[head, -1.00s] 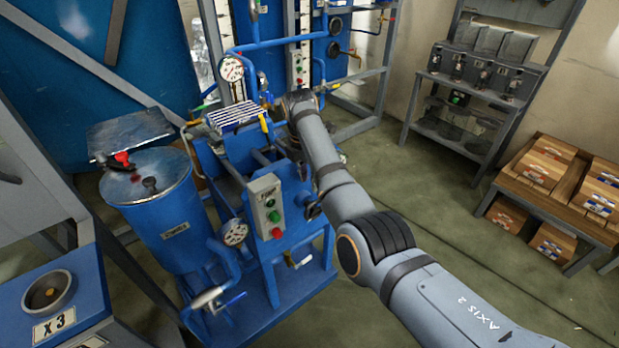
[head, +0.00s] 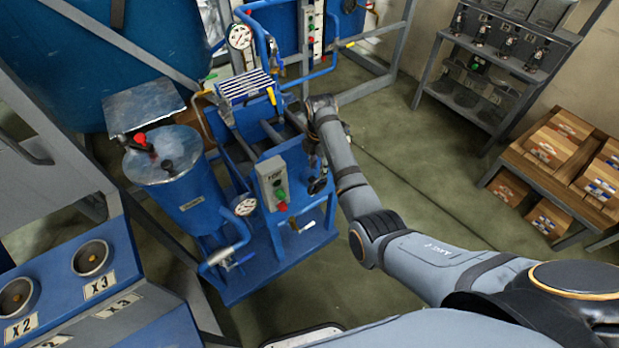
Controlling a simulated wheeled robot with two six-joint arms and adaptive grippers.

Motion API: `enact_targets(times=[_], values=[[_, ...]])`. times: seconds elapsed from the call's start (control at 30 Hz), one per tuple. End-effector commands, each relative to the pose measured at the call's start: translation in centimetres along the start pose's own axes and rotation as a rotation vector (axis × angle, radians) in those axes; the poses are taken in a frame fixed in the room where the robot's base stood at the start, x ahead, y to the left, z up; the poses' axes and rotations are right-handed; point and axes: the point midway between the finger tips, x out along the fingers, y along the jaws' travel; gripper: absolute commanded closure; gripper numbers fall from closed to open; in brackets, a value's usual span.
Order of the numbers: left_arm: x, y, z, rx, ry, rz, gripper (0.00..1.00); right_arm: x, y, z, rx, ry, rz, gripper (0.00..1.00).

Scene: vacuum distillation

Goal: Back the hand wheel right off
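A small dark wheel-like part (head: 317,186), which looks like the hand wheel, sits on the right side of the blue pump frame (head: 275,262), beside the grey control box (head: 272,182). My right arm comes in from the right, and its wrist bends down over the frame's right side. My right gripper (head: 312,152) appears as a small dark shape just above the wheel. Its fingers are too small and dark to tell whether they are open or touch the wheel. My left gripper is not in view.
A blue drum (head: 190,205) with a red-handled valve on its lid stands left of the frame. Pressure gauges (head: 244,206) and pipes surround it. A bench with round sockets (head: 91,257) is at lower left. A box rack (head: 553,185) stands right. The floor between is clear.

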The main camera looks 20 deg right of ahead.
Motion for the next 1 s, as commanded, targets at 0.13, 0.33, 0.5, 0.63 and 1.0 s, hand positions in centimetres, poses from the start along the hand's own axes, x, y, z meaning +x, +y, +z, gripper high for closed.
enact_targets(times=[0.13, 0.33, 0.5, 0.63, 1.0], values=[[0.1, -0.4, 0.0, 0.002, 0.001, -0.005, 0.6, 2.8, -0.1, 0.0, 0.0, 0.001, -0.005, 0.64], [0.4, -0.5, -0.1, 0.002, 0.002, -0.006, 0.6, 7.0, -0.1, 0.0, -0.001, 0.001, -0.004, 0.64], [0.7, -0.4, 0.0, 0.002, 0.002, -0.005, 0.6, 9.3, -0.1, 0.0, -0.001, 0.001, -0.003, 0.64], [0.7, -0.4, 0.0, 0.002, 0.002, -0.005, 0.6, 9.9, 0.0, 0.0, -0.001, 0.0, -0.001, 0.64], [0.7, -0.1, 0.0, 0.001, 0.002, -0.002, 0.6, 9.9, 0.0, 0.0, -0.001, 0.0, -0.001, 0.83]])
